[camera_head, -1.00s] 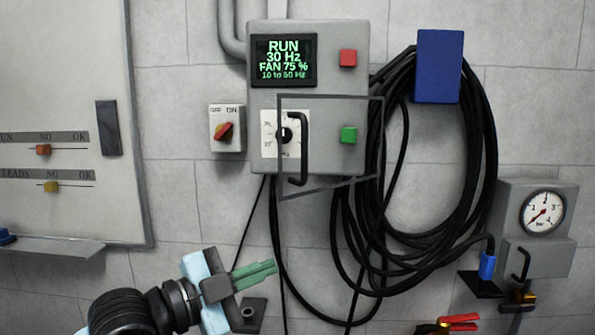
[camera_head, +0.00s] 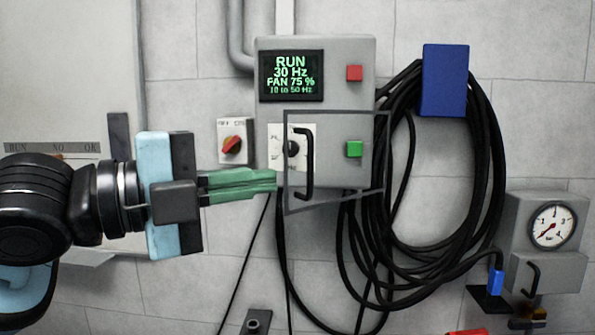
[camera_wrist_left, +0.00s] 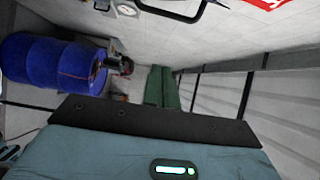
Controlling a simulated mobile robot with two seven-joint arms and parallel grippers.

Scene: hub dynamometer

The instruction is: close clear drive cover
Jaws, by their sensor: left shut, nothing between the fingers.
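The drive cover is a clear panel in a grey frame (camera_head: 337,113) with a black bar handle (camera_head: 309,165), in front of the lower part of the grey drive box (camera_head: 345,50). Its left edge looks taller than its right, so it appears swung out from the box with the left side nearer me. My left gripper (camera_head: 276,181) has green fingers, shut and empty, pointing right. Its tips are just left of the frame's left edge in the picture; I cannot tell whether they touch. The shut fingers also show in the left wrist view (camera_wrist_left: 162,87). My right gripper is not in view.
A red rotary switch (camera_head: 232,145) sits left of the box. Black cable coils (camera_head: 485,180) hang to the right under a blue block (camera_head: 445,80). A pressure gauge (camera_head: 552,227) is at far right. A blue drum (camera_wrist_left: 45,65) shows in the left wrist view.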

